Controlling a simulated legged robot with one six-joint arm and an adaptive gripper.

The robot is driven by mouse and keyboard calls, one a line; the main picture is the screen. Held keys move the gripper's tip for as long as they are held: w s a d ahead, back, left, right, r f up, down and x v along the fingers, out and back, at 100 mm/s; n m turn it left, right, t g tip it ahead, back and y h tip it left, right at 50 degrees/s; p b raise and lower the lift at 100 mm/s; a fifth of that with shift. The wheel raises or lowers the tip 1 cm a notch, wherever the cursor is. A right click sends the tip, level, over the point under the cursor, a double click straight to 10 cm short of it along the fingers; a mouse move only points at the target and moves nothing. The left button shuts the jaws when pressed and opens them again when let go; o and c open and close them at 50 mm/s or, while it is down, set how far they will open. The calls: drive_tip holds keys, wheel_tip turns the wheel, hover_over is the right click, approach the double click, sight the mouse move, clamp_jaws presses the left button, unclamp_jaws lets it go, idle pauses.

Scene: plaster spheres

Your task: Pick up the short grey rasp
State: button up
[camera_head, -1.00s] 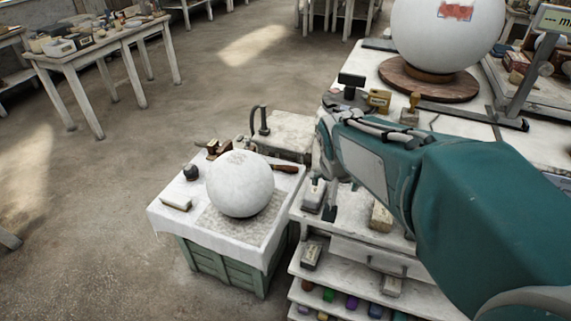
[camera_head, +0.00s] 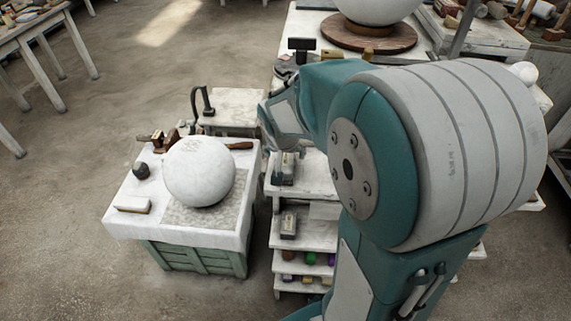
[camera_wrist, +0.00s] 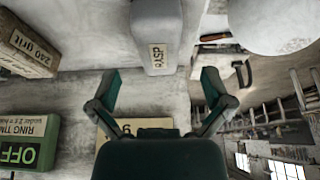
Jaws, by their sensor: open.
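In the wrist view a grey block (camera_wrist: 157,25) with a cream label lies on a pale surface, just beyond my fingertips at top centre. Its label is upside down and seems to read "rasp". My gripper (camera_wrist: 160,78) is open, with its two dark green fingers spread apart and nothing between them. The block's far end is cut off by the frame's top edge. In the head view my arm hides the gripper. A grey labelled block (camera_head: 285,170) stands on the top shelf of the rack below my wrist; I cannot tell if it is the same one.
A 240 grit block (camera_wrist: 28,48) and a green box marked OFF (camera_wrist: 30,142) are at left in the wrist view. A plaster sphere (camera_head: 199,171) stands on a cloth-covered crate left of the shelf rack (camera_head: 292,270). A second grey block (camera_head: 289,224) is on a lower shelf.

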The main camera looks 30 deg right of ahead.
sight(283, 161)
drive_tip(key=x, duration=0.2)
drive_tip(key=a+x, duration=0.1)
drive_tip(key=x, duration=0.1)
drive_tip(key=shift+s+d+f, duration=0.1)
drive_tip(key=shift+s, duration=0.05)
drive_tip(key=shift+d+f, duration=0.35)
drive_tip(key=shift+d, duration=0.3)
drive_tip(key=shift+a, duration=0.4)
clamp_jaws()
